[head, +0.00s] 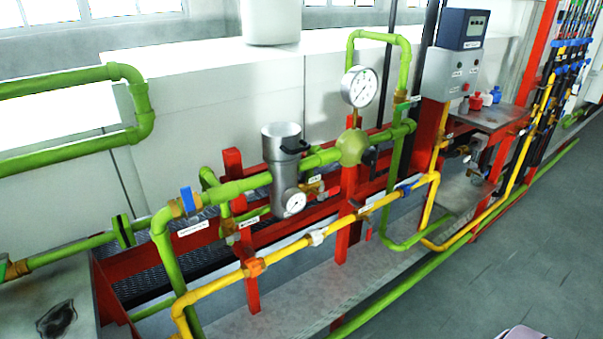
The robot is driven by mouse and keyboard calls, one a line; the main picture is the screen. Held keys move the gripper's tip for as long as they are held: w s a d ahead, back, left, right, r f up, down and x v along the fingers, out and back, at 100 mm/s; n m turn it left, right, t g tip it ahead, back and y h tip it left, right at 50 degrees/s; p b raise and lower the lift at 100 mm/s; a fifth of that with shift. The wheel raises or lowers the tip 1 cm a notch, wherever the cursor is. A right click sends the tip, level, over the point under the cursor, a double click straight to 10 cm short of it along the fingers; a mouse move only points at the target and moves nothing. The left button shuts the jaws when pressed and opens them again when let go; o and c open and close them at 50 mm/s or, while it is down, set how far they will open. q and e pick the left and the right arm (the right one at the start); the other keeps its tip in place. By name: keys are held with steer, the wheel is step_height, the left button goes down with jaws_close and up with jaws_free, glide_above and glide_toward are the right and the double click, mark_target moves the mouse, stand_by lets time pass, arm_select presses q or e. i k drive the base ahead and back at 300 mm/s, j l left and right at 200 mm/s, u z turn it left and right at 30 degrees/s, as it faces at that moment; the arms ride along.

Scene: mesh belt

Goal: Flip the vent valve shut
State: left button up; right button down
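I cannot tell which valve is the vent valve, since the small white labels are too small to read. On the green pipe, a valve with a blue handle (187,200) stands crosswise to the pipe. A small brass valve (229,234) sits below it to the right, with a label beside it. Another small brass valve (314,187) sits right of the grey metal filter housing (282,158). Neither gripper is in view.
Red frame posts (349,205) and green and yellow pipes crowd the middle. A round gauge (359,86) stands above them. A grey box with a dark display (463,30) is behind right. The grey floor (480,270) at front right is mostly clear. A pale object touches the bottom edge.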

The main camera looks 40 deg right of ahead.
mark_target(322, 197)
steer(key=z, duration=1.3)
